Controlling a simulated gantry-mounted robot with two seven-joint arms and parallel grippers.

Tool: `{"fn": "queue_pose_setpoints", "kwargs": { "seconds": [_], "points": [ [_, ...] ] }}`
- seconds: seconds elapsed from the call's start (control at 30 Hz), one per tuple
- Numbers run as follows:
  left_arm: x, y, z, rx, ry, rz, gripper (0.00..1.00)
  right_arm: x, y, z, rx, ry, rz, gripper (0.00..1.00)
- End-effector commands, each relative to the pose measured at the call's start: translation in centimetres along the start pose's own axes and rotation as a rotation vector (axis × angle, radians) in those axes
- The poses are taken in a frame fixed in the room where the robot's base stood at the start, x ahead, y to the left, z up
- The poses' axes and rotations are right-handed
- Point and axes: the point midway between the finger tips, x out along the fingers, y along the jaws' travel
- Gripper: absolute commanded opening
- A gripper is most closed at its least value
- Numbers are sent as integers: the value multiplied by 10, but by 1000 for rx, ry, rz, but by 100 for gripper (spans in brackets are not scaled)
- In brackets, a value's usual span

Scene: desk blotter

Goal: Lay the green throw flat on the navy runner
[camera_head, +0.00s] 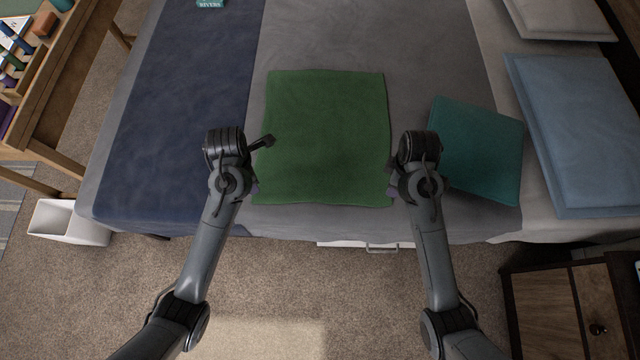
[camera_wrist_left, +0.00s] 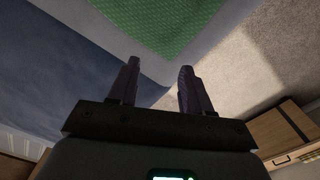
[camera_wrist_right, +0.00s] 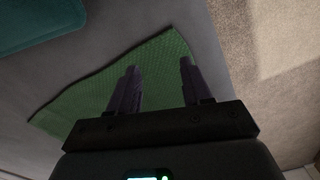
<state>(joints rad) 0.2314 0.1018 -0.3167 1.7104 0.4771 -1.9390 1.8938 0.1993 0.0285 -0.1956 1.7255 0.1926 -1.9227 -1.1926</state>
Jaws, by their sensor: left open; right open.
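The green throw (camera_head: 325,135) lies spread out flat on the grey bed cover, right of the navy runner (camera_head: 185,110). My left gripper (camera_head: 256,190) is open at the throw's near left corner; in the left wrist view its fingers (camera_wrist_left: 158,88) point toward the edge of the throw (camera_wrist_left: 150,25). My right gripper (camera_head: 391,190) is open at the throw's near right corner; in the right wrist view its fingers (camera_wrist_right: 158,85) are over the throw (camera_wrist_right: 90,100). Neither gripper holds the cloth. My left wrist covers part of the runner's right edge.
A teal cushion (camera_head: 478,150) lies right of the throw, close to my right wrist. A blue pillow (camera_head: 585,130) is farther right. A teal book (camera_head: 210,3) lies at the runner's far end. A wooden desk (camera_head: 60,90) stands left of the bed. Most of the runner is clear.

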Motion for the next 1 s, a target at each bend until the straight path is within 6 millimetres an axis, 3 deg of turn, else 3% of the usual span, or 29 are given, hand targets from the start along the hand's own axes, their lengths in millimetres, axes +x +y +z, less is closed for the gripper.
{"fn": "queue_pose_setpoints", "kwargs": {
  "seconds": [0.5, 1.0],
  "points": [
    [63, -1, 0, 1, 1, -3, 49, 62, -1, 0, 1, 1, -1, 49],
    [74, -1, 0, 2, 0, -1, 49, 73, 0, 0, 1, 1, 1, 49]
  ]
}}
